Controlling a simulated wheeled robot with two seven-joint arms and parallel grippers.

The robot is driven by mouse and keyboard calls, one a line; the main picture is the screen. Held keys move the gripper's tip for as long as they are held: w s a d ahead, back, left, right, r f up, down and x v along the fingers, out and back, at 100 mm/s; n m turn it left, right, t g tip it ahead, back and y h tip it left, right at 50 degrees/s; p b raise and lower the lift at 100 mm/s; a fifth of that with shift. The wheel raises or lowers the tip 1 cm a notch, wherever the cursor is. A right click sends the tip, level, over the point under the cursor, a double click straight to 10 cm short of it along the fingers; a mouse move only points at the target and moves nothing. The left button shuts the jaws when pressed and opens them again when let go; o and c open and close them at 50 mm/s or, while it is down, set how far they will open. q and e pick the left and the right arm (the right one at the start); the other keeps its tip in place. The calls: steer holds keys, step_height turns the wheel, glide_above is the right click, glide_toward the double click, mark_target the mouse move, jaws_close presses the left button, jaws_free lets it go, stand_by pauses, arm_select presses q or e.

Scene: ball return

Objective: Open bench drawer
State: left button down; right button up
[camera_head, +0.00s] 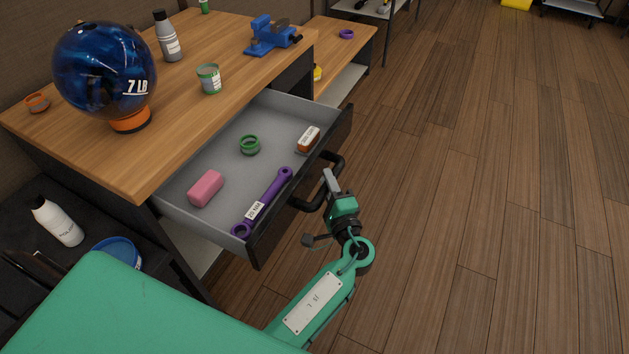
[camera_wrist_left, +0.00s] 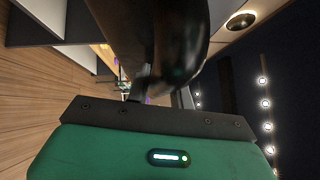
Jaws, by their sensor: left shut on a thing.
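The bench (camera_head: 165,128) has a wooden top, and its grey drawer (camera_head: 222,153) is pulled out well toward the right. The drawer has a dark front with a black bar handle (camera_head: 334,163). My left gripper (camera_head: 328,180) is at the handle, shut on it. In the left wrist view the dark handle (camera_wrist_left: 180,45) fills the space in front of the gripper, close up and blurred. Inside the drawer lie a pink block (camera_head: 206,188), a purple wrench (camera_head: 264,203), a green ring (camera_head: 250,145) and a small brown-and-white brush-like item (camera_head: 308,139). My right gripper is not in view.
A blue 7 LB bowling ball (camera_head: 105,70) rests on an orange ring (camera_head: 130,119) on the bench top. A can (camera_head: 209,79), a grey bottle (camera_head: 167,36) and a blue vise (camera_head: 270,36) stand there too. The wooden floor (camera_head: 480,190) to the right is clear.

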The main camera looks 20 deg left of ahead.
arm_select(q)
steer(key=shift+d, duration=0.4)
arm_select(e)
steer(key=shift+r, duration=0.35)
arm_select(q)
steer(key=c, duration=1.2)
jaws_free()
steer(key=shift+c, duration=0.2)
steer(key=shift+f, duration=0.1)
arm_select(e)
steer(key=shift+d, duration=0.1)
